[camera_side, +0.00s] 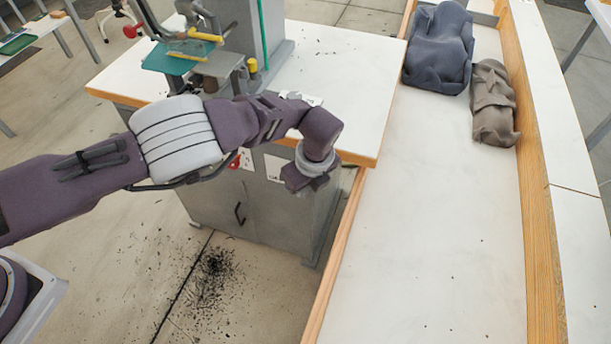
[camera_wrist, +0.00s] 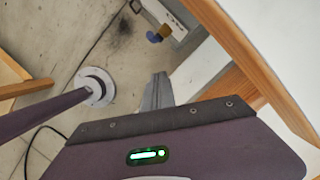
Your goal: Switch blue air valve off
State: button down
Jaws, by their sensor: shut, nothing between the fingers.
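In the wrist view, a small blue valve part (camera_wrist: 154,37) shows at the top centre, with a brass-coloured piece (camera_wrist: 166,31) beside it. They are beside a pale grey panel, and the valve's handle position is too small to tell. The valve does not show in the side view. My gripper (camera_wrist: 159,78) is shut and empty, its grey fingers pointing toward the valve but apart from it in the wrist view. In the side view my gripper (camera_side: 310,182) hangs beside the front right corner of the press table.
The press table (camera_side: 340,70) stands on a grey cabinet (camera_side: 255,205). To the right is a long white bench with wooden edges (camera_side: 430,220), carrying a dark blue cloth bundle (camera_side: 438,48) and a brown one (camera_side: 493,105). Dark debris (camera_side: 213,275) lies on the floor.

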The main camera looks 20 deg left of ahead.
jog(key=shift+w+a+f, duration=0.2)
jog(key=shift+w+a, duration=0.4)
jog(key=shift+a, duration=0.3)
jog(key=shift+w+a+f, duration=0.2)
jog(key=shift+w+a, duration=0.35)
jog(key=shift+a, duration=0.35)
jog(key=shift+a+r+h, duration=0.1)
jog(key=shift+a+h, duration=0.15)
jog(key=shift+h, duration=0.15)
jog(key=shift+a+f+h, duration=0.1)
jog(key=shift+a+h, duration=0.5)
jog(key=shift+a, duration=0.6)
jog(key=shift+a+f+h, duration=0.1)
jog(key=shift+a+h, duration=0.5)
jog(key=shift+a, duration=0.55)
jog(key=shift+a+f, duration=0.1)
